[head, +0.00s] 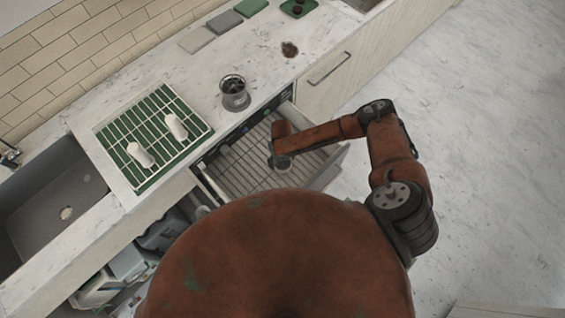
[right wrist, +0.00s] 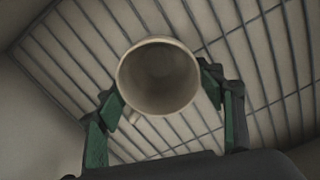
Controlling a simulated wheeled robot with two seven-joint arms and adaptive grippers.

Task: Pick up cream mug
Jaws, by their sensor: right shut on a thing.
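The cream mug (right wrist: 158,76) shows in the right wrist view with its open mouth towards the camera and its inside empty. My right gripper (right wrist: 160,88) is shut on it, with green-padded fingers on either side of its wall. In the head view my right gripper (head: 281,162) reaches down into the open drawer (head: 235,172), and the mug is mostly hidden beneath it. The slatted drawer floor lies behind the mug; I cannot tell whether the mug touches it. My left gripper is not in view.
A green drying rack (head: 163,112) on the counter holds two white cups (head: 176,127) lying on their sides. A dark metal container (head: 234,93) stands behind the drawer. The sink (head: 50,205) is at the left. Folded cloths (head: 223,22) lie at the back.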

